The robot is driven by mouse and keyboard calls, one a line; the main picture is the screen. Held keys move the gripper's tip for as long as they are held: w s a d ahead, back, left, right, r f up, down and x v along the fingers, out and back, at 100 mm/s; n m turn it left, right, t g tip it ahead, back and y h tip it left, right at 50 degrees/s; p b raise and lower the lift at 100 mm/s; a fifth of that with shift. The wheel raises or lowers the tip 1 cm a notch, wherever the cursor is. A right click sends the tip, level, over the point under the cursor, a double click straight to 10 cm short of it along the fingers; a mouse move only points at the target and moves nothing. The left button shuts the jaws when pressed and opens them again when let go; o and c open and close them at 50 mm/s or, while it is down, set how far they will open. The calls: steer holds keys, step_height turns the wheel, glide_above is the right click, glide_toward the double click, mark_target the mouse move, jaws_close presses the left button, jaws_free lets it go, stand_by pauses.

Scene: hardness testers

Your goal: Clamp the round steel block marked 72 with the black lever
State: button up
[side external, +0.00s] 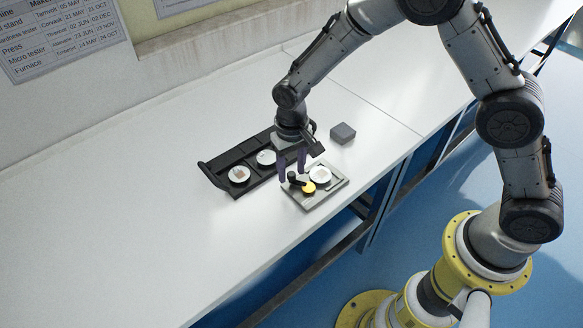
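A grey fixture plate (326,191) lies on the bench near its front edge. A round pale block (320,174) sits on the plate's right part; its marking is too small to read. A black lever (298,183) is on the plate's left part, beside a yellow disc (309,188). My gripper (291,174) points down over the lever end of the plate. Its two purple fingers are apart, one on each side of the lever's knob in this view. I cannot tell whether they touch it. The pale block stands to the right of the fingers.
A black tray (217,179) lies behind and left of the plate, with round pale blocks (239,174) (266,157) in it. A small grey box (342,133) stands to the right. The white bench is clear at left; a wall rises behind.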

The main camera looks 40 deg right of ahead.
jaws_close()
steer(key=n, duration=0.2)
steer(key=s+a+n, duration=0.1)
steer(key=n, duration=0.1)
steer(key=shift+a, duration=0.1)
steer(key=n, duration=0.2)
steer(key=s+n, duration=0.1)
steer(key=shift+a+n, duration=0.3)
steer(key=shift+n, duration=0.1)
steer(key=n, duration=0.1)
steer(key=s+n, duration=0.1)
steer(key=n, duration=0.1)
steer(key=shift+s+a+n, duration=0.1)
steer(key=shift+a+n, duration=0.05)
steer(key=shift+n, duration=0.15)
steer(key=shift+s+n, duration=0.3)
steer(key=shift+n, duration=0.55)
steer(key=shift+s+n, duration=0.25)
steer(key=shift+n, duration=0.6)
